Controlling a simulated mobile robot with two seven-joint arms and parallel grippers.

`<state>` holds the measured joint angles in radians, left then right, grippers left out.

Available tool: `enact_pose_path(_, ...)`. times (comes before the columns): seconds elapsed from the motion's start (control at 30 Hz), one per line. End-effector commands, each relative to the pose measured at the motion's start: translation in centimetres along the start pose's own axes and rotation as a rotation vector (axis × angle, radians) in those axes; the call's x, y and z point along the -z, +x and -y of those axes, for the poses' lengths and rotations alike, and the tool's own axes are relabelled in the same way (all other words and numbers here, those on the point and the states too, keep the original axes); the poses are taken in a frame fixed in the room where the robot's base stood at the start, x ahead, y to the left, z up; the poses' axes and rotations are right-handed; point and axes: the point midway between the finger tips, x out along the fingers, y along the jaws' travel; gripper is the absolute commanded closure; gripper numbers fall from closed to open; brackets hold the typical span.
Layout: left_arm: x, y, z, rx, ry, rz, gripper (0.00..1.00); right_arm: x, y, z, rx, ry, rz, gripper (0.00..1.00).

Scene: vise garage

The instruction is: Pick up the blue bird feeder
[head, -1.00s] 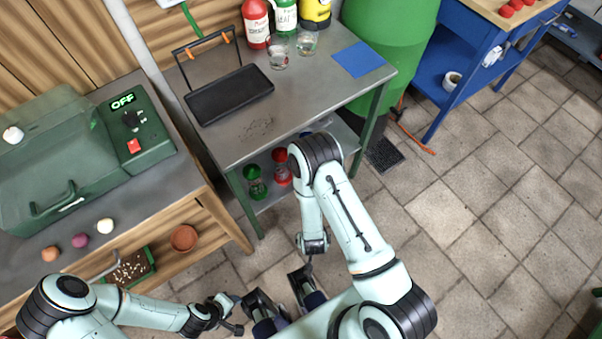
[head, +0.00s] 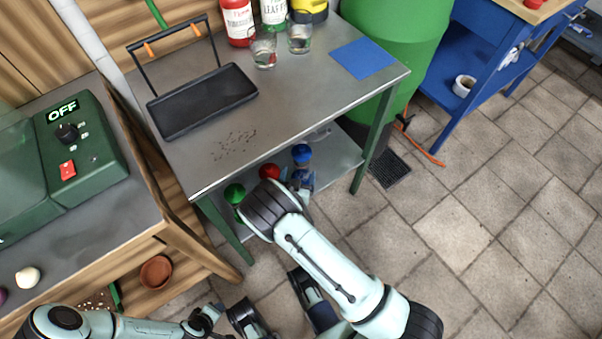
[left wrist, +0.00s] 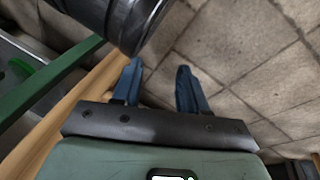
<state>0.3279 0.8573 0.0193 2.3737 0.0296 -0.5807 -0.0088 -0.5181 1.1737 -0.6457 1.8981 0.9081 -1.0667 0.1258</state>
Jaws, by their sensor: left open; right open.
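The blue bird feeder (head: 302,155) stands on the lower shelf of the metal table (head: 330,155), its blue cap showing in the head view. Its lower body is partly covered by my right arm. My right gripper (head: 298,187) is mostly hidden behind the elbow of my right arm, close to the feeder's lower front; I cannot tell whether it touches. It is open. My left gripper (head: 210,318) is low at the bottom of the head view, well away from the feeder. In the left wrist view its blue fingers (left wrist: 158,88) are apart and empty above the floor.
A red feeder (head: 270,172) and a green feeder (head: 234,193) stand left of the blue one on the shelf. The green table leg (head: 372,140) is to the right. The tabletop overhangs the shelf. A wooden workbench (head: 160,235) is left; tiled floor is free at right.

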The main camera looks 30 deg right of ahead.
Motion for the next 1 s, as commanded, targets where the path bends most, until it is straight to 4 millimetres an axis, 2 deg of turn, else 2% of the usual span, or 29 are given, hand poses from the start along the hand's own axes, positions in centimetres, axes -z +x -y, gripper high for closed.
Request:
enact_pose_path(0.17,-0.4,0.3,0.4,0.007,-0.004,0.013,0.57,0.4,1.1,0.0,-0.001,0.0,0.0,0.11)
enact_pose_path(0.33,-1.5,1.1,1.2,0.021,-0.012,0.046,0.57,1.2,3.6,-0.1,-0.002,0.002,-0.001,0.11)
enact_pose_path(0.5,-2.9,1.9,2.3,0.041,-0.023,0.09,0.57,1.1,5.9,0.0,0.0,-0.001,0.0,0.11)
enact_pose_path(0.8,-3.2,2.0,2.5,0.046,-0.027,0.102,0.57,1.2,6.5,0.0,0.0,-0.002,0.002,0.11)
enact_pose_path(0.83,-3.2,2.0,2.5,0.046,-0.027,0.102,0.57,1.2,6.5,0.0,0.0,-0.002,0.002,0.14)
enact_pose_path(0.87,-3.2,2.0,2.5,0.046,-0.027,0.102,0.57,1.2,6.5,0.0,0.0,-0.002,0.002,0.24)
enact_pose_path(1.0,-3.2,2.0,2.5,0.045,-0.027,0.101,0.57,1.2,6.4,0.0,0.0,-0.002,0.002,0.69)
